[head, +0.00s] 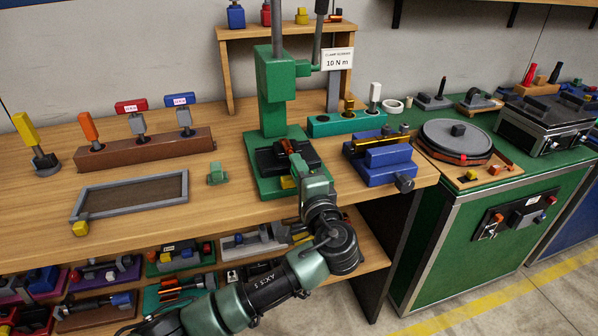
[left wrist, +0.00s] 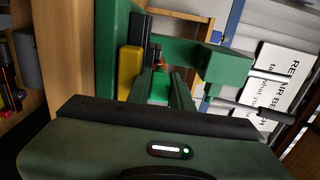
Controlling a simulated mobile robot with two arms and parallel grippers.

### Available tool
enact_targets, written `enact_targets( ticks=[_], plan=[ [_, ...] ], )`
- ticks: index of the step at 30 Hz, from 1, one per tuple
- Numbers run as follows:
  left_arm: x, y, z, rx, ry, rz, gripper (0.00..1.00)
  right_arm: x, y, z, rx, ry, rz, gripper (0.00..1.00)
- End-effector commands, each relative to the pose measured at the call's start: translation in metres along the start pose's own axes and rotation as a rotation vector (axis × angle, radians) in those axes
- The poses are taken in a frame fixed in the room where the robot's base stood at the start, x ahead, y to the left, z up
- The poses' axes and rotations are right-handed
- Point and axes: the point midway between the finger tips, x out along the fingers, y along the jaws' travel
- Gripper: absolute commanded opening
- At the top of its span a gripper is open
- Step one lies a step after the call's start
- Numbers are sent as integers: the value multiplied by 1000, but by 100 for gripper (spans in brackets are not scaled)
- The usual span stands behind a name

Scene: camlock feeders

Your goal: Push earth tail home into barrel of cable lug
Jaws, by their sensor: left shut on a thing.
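My left gripper (head: 297,160) reaches over the green press base and is shut on a small orange-red piece (head: 289,146), which I take to be the earth tail. In the left wrist view my fingers (left wrist: 165,84) point toward the press, with a bit of orange-red (left wrist: 163,64) just beyond them. The piece is at the black block (head: 270,158) on the press base. The cable lug and its barrel cannot be made out; the fingers and block hide that spot. A yellow block (head: 288,182) sits beside the black one, also in the left wrist view (left wrist: 130,89). My right gripper is not in view.
The green press column (head: 270,90) rises just behind the gripper. A blue fixture (head: 382,166) stands close on the right. A small green block (head: 216,174) and a grey-framed tray (head: 130,194) lie left.

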Motion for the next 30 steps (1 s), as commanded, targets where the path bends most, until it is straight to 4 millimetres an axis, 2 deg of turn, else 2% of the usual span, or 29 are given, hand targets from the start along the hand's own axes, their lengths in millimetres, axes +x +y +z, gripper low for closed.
enact_targets(
  ticks=[18, 29, 30],
  plan=[
    [19, -1, 0, -1, -1, -2, 0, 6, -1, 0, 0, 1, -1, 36],
    [20, -1, 0, -2, -2, -2, 0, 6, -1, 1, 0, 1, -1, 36],
    [20, -1, 1, -1, -2, -3, 30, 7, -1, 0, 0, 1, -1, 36]
  ],
)
